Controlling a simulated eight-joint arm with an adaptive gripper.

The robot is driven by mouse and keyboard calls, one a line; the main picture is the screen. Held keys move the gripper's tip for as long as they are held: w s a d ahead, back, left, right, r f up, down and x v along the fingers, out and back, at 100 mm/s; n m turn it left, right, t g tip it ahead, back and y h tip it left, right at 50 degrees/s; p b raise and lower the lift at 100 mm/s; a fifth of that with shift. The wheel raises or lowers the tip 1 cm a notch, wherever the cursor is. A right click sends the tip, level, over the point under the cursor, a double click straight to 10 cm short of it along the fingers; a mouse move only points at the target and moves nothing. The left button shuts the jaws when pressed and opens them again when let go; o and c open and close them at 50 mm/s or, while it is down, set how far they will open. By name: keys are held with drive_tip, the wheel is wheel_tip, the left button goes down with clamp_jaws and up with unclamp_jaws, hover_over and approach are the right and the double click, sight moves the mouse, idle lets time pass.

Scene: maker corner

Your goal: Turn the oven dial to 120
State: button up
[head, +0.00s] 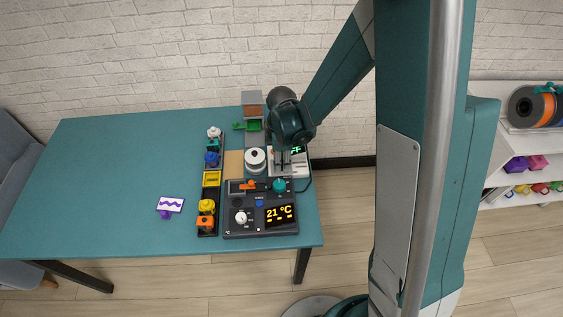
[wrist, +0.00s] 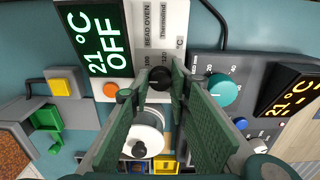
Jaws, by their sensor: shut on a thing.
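The bead oven (wrist: 150,22) is a pale box with a printed thermostat scale; the marks 100 and 120 show in the wrist view. Its green-lit display (wrist: 94,42) reads 21 °C and OFF. The black oven dial (wrist: 159,76) sits below the scale, between my fingertips. My gripper (wrist: 160,88) is shut on the dial from both sides. The dial's pointer cannot be made out. In the head view my gripper (head: 281,166) comes down over the oven (head: 301,158) and hides the dial.
A dark control panel (head: 238,229) with a teal knob (wrist: 224,89) and an amber 21 °C display (head: 281,213) stands close beside the oven. A white round pot (head: 255,160) is on the other side. A tray of coloured parts (head: 207,229) lies left; the table's left half is mostly clear.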

drive_tip(key=shift+m, duration=0.3)
drive_tip(key=m+b, duration=0.1)
drive_tip(key=m, duration=0.2)
drive_tip(key=shift+b, duration=0.35)
drive_tip(key=shift+m+b, duration=0.35)
drive_tip(key=shift+m, duration=0.85)
drive_tip(key=o, duration=0.6)
drive_tip(key=shift+o, duration=0.2)
drive_tip(key=shift+r, duration=0.2)
wheel_tip(320, 180, up, 12)
drive_tip(key=shift+f, duration=0.15)
